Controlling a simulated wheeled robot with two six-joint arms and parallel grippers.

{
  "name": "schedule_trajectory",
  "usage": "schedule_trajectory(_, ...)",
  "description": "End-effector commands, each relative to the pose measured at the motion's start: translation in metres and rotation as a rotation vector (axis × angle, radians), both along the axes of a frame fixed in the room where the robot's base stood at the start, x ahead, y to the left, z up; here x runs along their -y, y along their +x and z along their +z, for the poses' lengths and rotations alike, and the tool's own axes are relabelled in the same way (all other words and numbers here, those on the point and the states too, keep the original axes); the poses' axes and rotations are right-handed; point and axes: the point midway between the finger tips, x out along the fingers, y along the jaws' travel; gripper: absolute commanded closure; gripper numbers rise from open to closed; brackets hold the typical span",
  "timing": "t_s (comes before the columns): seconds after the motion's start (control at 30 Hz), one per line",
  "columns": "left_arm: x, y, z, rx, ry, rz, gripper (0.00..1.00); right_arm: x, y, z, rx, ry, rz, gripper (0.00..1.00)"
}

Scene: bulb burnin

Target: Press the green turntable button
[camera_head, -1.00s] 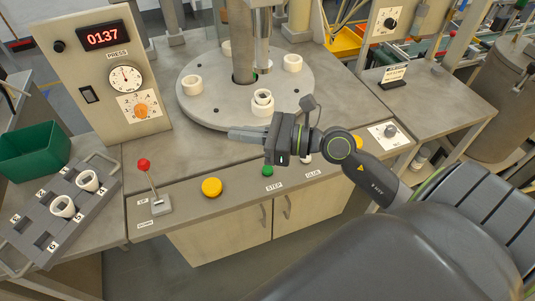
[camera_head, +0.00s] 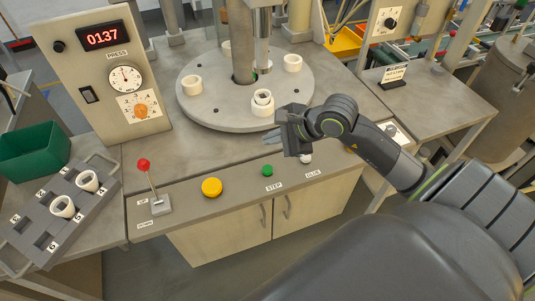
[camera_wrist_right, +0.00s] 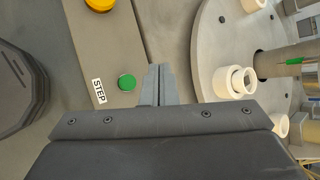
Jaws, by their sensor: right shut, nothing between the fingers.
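The green button (camera_head: 267,171) sits on the front ledge of the bench, beside the STEP label. It also shows in the right wrist view (camera_wrist_right: 127,82), just left of the fingertips. My right gripper (camera_head: 272,137) is shut and empty, above the bench behind the button and near the turntable's front edge. Its closed fingers show in the wrist view (camera_wrist_right: 158,72), apart from the button in the picture. The round grey turntable (camera_head: 215,113) carries several white ring-shaped parts, one with something seated in it (camera_head: 262,98). My left gripper is not in view.
A yellow button (camera_head: 211,187) and a red-knobbed lever (camera_head: 152,181) stand left of the green button. A white knob by the GLUE label (camera_head: 306,158) is close on its right. A press panel (camera_head: 100,75) and a grey slotted tray (camera_head: 45,222) are at left.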

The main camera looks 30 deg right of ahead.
Motion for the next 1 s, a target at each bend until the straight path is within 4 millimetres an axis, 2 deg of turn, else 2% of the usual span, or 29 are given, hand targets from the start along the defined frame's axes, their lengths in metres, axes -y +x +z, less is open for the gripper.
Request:
schedule_trajectory(0.27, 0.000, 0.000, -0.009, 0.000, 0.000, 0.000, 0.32, 0.000, 0.000, -0.013, -0.001, 0.004, -0.001, 1.00)
schedule_trajectory(0.73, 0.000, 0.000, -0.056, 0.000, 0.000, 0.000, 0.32, 0.000, 0.000, -0.076, 0.000, 0.003, 0.000, 1.00)
schedule_trajectory(1.0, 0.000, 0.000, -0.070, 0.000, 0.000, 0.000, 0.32, 0.000, 0.000, -0.089, 0.000, 0.002, 0.000, 1.00)
